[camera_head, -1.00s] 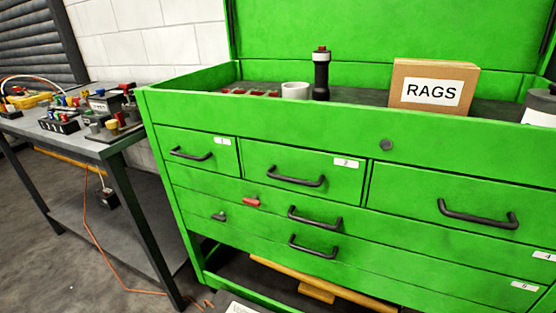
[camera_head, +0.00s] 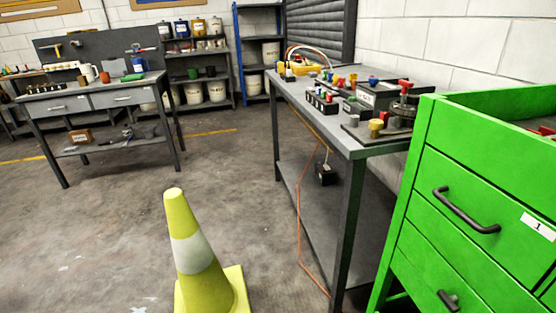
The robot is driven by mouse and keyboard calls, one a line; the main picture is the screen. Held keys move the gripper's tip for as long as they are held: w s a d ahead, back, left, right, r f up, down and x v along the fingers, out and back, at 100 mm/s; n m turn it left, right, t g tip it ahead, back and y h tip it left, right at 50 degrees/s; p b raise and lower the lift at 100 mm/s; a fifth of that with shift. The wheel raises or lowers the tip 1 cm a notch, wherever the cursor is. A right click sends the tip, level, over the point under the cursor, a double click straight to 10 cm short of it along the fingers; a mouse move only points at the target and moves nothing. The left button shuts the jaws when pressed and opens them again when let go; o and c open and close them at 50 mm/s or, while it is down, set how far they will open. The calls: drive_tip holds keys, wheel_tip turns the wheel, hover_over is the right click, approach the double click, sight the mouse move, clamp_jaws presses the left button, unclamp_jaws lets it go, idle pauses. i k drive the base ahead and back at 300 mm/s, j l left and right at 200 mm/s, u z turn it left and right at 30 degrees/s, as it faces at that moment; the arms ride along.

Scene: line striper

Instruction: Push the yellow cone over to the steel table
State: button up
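The yellow cone (camera_head: 208,291) with a white band stands upright on the concrete floor at the bottom, left of centre. Its square base is partly cut off by the bottom edge. A grey metal table (camera_head: 326,222) with a lower shelf stands to the right of the cone and reaches back along the wall. A gap of floor shows between the cone and this table. Another grey metal table with drawers (camera_head: 57,107) stands at the back left. I cannot tell for certain which is the steel table. My gripper is not in view.
A green tool cabinet (camera_head: 465,170) stands at the right, next to the grey table. An orange cable (camera_head: 299,215) hangs down to the floor by that table. Shelves with white buckets (camera_head: 216,91) stand at the back. The floor behind and left of the cone is clear.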

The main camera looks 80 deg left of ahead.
sight(203, 286)
drive_tip(key=u, duration=1.9)
drive_tip(key=k+j+u, duration=0.7)
drive_tip(key=k, duration=0.1)
